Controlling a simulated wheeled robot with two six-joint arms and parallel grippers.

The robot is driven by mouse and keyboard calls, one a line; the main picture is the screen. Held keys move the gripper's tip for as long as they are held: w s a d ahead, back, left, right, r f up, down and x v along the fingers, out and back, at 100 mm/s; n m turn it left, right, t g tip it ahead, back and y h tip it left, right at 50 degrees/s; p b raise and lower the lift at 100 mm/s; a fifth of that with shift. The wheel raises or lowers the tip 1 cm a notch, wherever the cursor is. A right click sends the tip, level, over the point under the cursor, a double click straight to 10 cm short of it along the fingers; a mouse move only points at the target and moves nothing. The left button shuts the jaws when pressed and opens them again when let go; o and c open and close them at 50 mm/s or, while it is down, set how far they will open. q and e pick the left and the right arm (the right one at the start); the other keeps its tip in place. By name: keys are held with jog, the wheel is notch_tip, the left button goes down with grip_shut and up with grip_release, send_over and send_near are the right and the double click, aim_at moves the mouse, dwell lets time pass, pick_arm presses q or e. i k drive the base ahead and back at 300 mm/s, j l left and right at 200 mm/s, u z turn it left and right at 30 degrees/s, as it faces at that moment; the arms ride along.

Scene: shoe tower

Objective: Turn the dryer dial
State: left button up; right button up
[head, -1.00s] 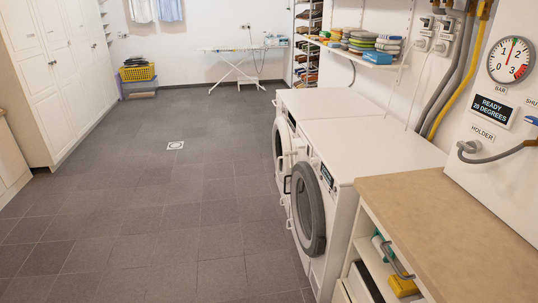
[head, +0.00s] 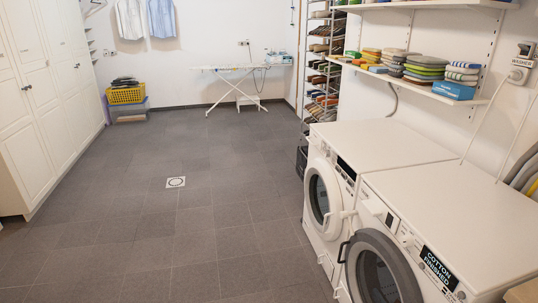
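Two white front-loading machines stand side by side at the right. The nearer machine (head: 460,215) has a dark grey round door (head: 362,272), cut off by the lower edge, and a display (head: 438,268) reading "COTTON FINISHED". The farther machine (head: 375,140) has a white-rimmed round door (head: 320,198) and a small dark display (head: 346,168). Neither machine carries a readable dryer label, so I cannot tell which is the dryer or confirm its dial. Neither of my grippers is in view.
The tiled floor (head: 150,230) left of the machines is clear, with a flat drain (head: 175,182). White cabinets (head: 40,120) line the left. An ironing board (head: 240,72) and yellow basket (head: 127,94) stand at the back. A shelf (head: 400,80) with folded textiles hangs above the machines.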

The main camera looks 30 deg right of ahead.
aim_at(406, 240)
jog(key=i+j+z, duration=0.1)
jog(key=i+z, duration=0.35)
jog(key=i+j+z, duration=0.2)
jog(key=i+z, duration=0.25)
jog(key=i+j+z, duration=0.3)
jog(key=z, duration=0.2)
